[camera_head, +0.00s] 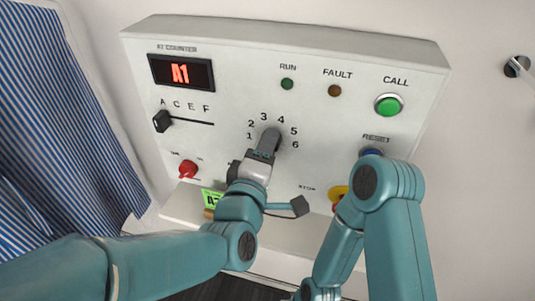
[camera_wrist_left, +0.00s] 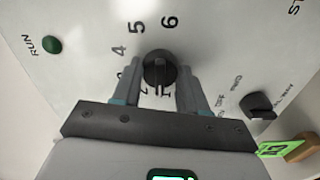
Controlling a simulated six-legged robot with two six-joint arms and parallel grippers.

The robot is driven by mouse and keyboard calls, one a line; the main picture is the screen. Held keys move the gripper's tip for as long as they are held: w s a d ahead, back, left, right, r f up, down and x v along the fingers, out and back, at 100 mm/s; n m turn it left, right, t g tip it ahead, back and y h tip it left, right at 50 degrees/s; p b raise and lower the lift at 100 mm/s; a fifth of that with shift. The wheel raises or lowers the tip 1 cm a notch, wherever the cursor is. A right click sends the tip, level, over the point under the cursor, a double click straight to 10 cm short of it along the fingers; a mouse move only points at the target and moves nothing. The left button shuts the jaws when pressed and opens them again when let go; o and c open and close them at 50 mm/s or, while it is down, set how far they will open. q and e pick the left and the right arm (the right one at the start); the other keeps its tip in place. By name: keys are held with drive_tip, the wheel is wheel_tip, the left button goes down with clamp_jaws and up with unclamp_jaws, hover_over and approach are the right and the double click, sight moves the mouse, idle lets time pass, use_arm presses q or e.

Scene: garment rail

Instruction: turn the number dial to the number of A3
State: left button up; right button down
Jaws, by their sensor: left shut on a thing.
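The number dial (camera_wrist_left: 158,68) is a round black knob, ringed by printed numbers 1 to 6 on the white control panel (camera_head: 227,82). My left gripper (camera_head: 267,146) is shut on the dial, with one finger on each side of it in the left wrist view (camera_wrist_left: 160,85). The fingers hide much of the dial in the head view, and I cannot tell which number it points to. My right gripper is out of view.
A black slider (camera_head: 161,121) stands at A. A red knob (camera_head: 188,169) is at lower left. A green CALL button (camera_head: 388,105) and a blue RESET button (camera_head: 371,153) are at right, the latter close to my right arm. Striped cloth (camera_head: 62,120) hangs at left.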

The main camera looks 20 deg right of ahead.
use_arm(q)
drive_tip(key=shift+m+b, duration=2.8)
drive_tip(key=shift+m, duration=4.1)
drive_tip(key=o, duration=1.1)
drive_tip(key=shift+c, duration=0.2)
drive_tip(key=shift+a, duration=0.1)
